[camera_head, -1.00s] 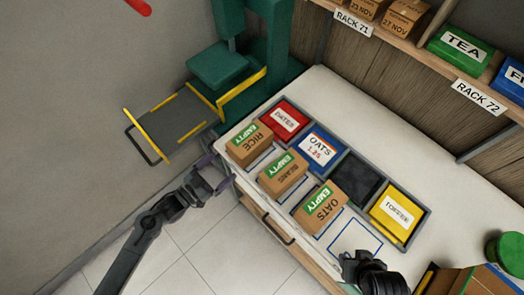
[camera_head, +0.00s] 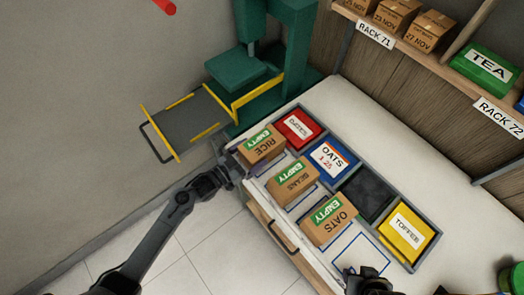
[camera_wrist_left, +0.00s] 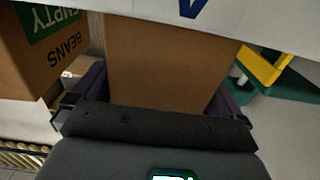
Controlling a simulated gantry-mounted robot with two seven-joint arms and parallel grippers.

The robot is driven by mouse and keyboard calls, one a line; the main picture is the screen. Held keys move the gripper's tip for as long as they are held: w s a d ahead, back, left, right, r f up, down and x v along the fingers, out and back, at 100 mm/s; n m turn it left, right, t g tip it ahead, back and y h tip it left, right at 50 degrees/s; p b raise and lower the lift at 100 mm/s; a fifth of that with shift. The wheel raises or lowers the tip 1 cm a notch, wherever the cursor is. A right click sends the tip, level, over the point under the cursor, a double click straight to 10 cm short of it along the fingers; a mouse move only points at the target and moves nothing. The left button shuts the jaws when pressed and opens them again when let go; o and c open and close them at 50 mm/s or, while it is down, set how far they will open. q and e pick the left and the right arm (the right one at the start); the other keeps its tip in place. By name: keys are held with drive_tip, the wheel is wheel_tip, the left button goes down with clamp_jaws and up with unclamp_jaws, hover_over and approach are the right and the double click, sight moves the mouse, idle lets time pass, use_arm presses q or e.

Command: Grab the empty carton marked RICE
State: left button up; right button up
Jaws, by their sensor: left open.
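The brown RICE carton (camera_head: 262,150) with a green EMPTY label stands at the left end of the front row on the counter. My left gripper (camera_head: 232,167) is at its front left side. In the left wrist view, a plain brown face of the carton (camera_wrist_left: 160,62) fills the space between my two open purple-grey fingers (camera_wrist_left: 158,95), one on each side. I cannot tell whether they touch it. My right gripper (camera_head: 368,282) is a dark shape at the bottom edge, its fingers unclear.
The EMPTY BEANS carton (camera_head: 293,183) stands close beside RICE, then the EMPTY OATS carton (camera_head: 328,222). A green machine (camera_head: 262,85) with a yellow-edged platform (camera_head: 188,118) stands at the left.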

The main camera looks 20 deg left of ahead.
use_arm(q)
drive_tip(key=shift+w+d, duration=0.35)
drive_tip(key=shift+w, duration=0.2)
drive_tip(key=c, duration=0.7)
